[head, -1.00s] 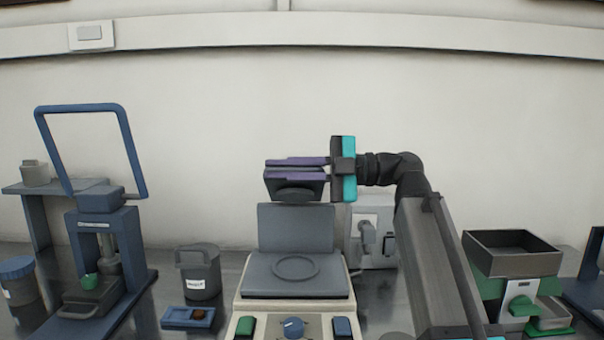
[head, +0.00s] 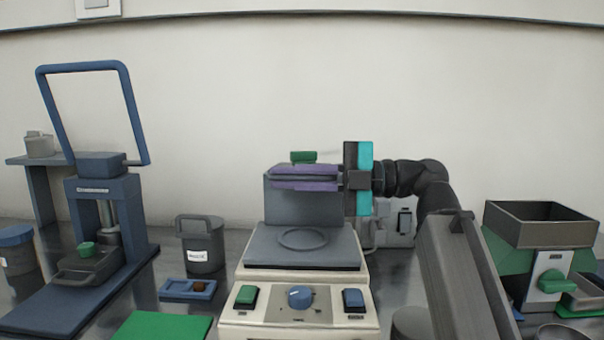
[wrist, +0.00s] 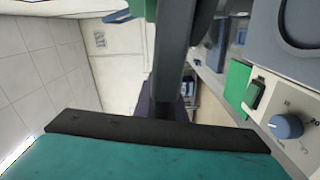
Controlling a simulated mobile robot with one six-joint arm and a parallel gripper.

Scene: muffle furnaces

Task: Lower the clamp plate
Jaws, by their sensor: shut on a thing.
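The clamp plate, as it appears, is a dark grey plate seen edge-on in the wrist view (wrist: 176,50), with a green knob (head: 303,157) on top. My gripper (head: 304,178) is shut on it, its purple fingers above and below the plate, which mostly hide it in the head view. It is held roughly level, high over the beige bench unit. The unit's grey bed (head: 303,250) has a round ring marking and is empty. The unit's upright grey back panel (head: 303,207) stands behind the bed. The gap between plate and bed is clear.
The unit's front panel (head: 300,315) has switches and a blue knob. To the left are a blue press (head: 115,215), a grey mug-like pot (head: 200,245), a small blue tray (head: 175,294) and a green mat (head: 160,328). A hopper machine (head: 540,235) stands at right.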

